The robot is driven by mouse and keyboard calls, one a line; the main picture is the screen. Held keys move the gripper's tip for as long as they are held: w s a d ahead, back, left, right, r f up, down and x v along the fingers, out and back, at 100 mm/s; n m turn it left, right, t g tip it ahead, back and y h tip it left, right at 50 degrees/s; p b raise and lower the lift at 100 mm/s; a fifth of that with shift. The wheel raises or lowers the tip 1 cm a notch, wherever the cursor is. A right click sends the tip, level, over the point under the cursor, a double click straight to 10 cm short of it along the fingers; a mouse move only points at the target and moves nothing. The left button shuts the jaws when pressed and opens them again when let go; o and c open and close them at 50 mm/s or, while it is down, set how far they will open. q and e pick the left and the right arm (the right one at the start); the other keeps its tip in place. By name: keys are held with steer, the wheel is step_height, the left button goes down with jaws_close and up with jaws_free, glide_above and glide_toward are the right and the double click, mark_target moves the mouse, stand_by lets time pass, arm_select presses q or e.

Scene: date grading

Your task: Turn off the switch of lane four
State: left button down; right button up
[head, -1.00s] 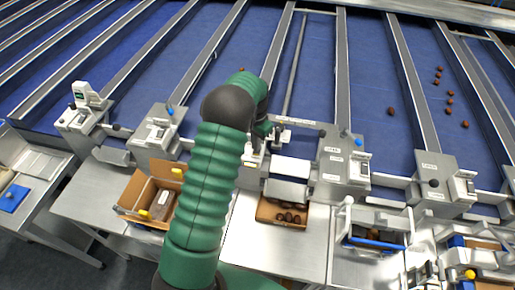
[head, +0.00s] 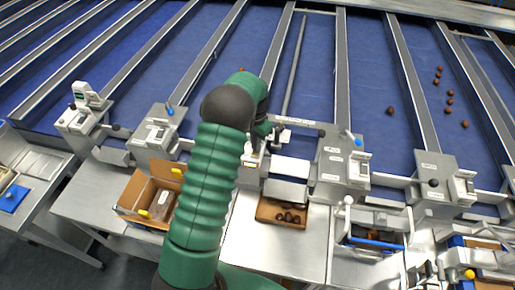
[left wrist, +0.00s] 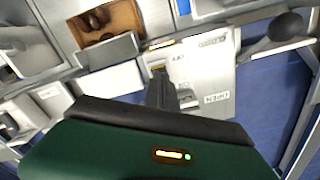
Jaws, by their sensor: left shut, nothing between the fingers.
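My left arm rises through the middle of the head view and bends down to my left gripper (head: 262,132), mostly hidden behind its own wrist. It is at a grey lane switch box (head: 250,160) in the middle of the row, partly covered by the arm. In the left wrist view the dark fingers (left wrist: 161,90) are shut and empty, over the box's labelled face (left wrist: 207,75). The labels are too unclear to read a lane number. My right gripper is not in view.
Similar boxes stand left (head: 158,130) and right (head: 342,165) along the blue lanes. A wooden tray of dates (head: 262,216) and an open cardboard box (head: 135,190) lie in front.

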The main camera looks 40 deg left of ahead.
arm_select(q)
steer(key=shift+f+b, duration=0.5)
steer(key=shift+f, duration=0.3)
stand_by(0.5)
step_height(320, 180, up, 7)
steer(key=p, duration=0.5)
steer(key=shift+r, duration=0.1)
stand_by(0.4)
